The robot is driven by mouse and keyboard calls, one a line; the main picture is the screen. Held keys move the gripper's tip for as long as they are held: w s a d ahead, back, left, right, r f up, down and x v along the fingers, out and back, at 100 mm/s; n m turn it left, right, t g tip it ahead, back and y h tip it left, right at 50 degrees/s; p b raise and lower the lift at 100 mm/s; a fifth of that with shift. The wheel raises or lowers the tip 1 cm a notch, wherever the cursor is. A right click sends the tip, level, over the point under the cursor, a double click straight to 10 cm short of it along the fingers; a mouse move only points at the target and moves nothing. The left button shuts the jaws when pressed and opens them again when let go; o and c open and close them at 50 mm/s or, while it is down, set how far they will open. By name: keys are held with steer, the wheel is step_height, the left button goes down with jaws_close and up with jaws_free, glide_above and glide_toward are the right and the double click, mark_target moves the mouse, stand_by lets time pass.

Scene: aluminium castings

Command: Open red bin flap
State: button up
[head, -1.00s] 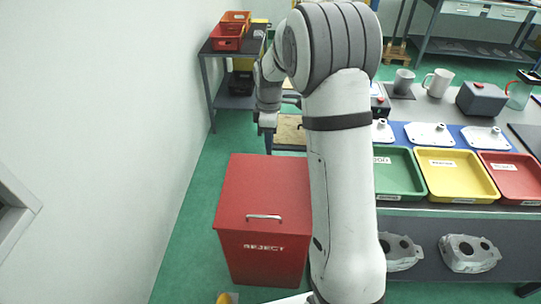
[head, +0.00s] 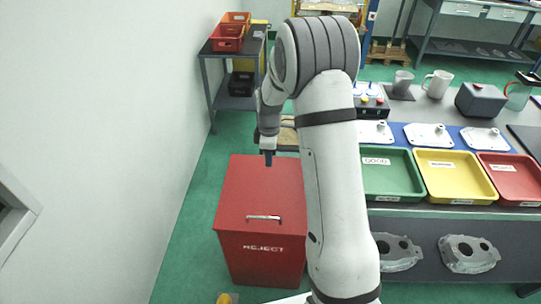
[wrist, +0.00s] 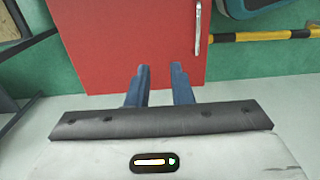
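The red bin (head: 262,255) marked REJECT stands on the green floor near the white wall. Its top flap (head: 258,190) lies flat and closed, with a pale metal bar handle (head: 263,218) near the front edge. My gripper (head: 268,160) is above the back edge of the flap, away from the handle. In the wrist view the two blue fingers of my gripper (wrist: 160,72) are apart with nothing between them, and the red flap (wrist: 130,40) lies beyond them. The handle (wrist: 198,28) shows to the right of the fingers there.
A table with a green tray (head: 391,197), a yellow tray (head: 457,197) and a red tray (head: 515,200) stands to the right. Castings sit on its lower shelf. A white wall (head: 100,130) closes the left side. A yellow and black rail (wrist: 265,35) shows in the wrist view.

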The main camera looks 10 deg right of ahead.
jaws_close()
stand_by(1.0)
steer(key=shift+c, duration=1.6)
jaws_free()
steer(key=o, duration=0.6)
steer(key=shift+w+r, duration=0.1)
steer(key=shift+r, duration=3.85)
steer(key=shift+c, duration=0.2)
